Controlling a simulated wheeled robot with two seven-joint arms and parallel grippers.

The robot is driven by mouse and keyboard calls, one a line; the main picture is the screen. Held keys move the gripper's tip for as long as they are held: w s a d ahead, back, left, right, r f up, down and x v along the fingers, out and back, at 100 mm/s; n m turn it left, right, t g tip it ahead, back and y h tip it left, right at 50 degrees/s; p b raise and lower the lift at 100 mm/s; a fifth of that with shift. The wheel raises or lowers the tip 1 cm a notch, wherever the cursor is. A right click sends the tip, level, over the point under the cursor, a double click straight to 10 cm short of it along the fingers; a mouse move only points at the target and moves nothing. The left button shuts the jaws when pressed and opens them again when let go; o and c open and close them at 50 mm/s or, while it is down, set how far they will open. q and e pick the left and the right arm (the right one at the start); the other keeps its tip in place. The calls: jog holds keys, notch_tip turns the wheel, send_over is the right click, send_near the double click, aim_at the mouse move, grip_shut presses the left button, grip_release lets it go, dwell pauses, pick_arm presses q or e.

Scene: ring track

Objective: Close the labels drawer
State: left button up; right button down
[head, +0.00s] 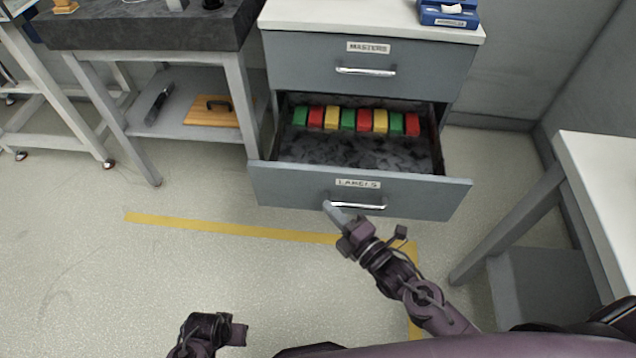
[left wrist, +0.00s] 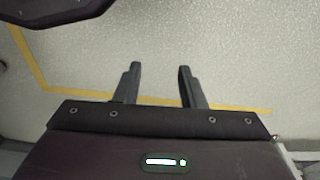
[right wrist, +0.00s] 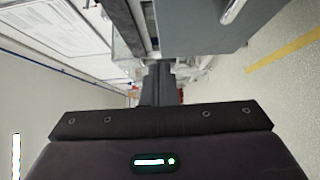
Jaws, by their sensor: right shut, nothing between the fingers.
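The labels drawer (head: 270,183) is the lower drawer of the grey cabinet and stands pulled out. Its front has a LABELS plate (head: 358,184) and a metal handle (head: 357,205). Inside is a row of red, yellow and green blocks (head: 347,119). My right gripper (head: 331,210) is shut and empty, at the drawer front by the left end of the handle; I cannot tell if it touches. In the right wrist view the shut fingers (right wrist: 158,80) are close to the grey drawer front (right wrist: 200,25). My left gripper (left wrist: 157,85) is open and empty above the floor.
The MASTERS drawer (head: 368,68) above is shut. A workbench (head: 150,30) with a lower shelf stands at left, and a white table (head: 600,165) at right. Yellow tape (head: 220,227) marks the floor before the cabinet. The floor at left is clear.

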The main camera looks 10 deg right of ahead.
aim_at(309, 172)
jog(key=w, duration=0.2)
jog(key=w+a, duration=0.1)
jog(key=w, duration=0.5)
jog(key=shift+w+a+b, duration=0.1)
jog(key=shift+a+b, duration=0.2)
pick_arm(q)
jog(key=r, duration=0.2)
jog(key=shift+w+d+r, duration=0.2)
jog(key=shift+w+r, duration=0.05)
jog(key=shift+r, duration=0.05)
pick_arm(e)
jog(key=shift+w, duration=0.25)
jog(key=shift+d, duration=0.1)
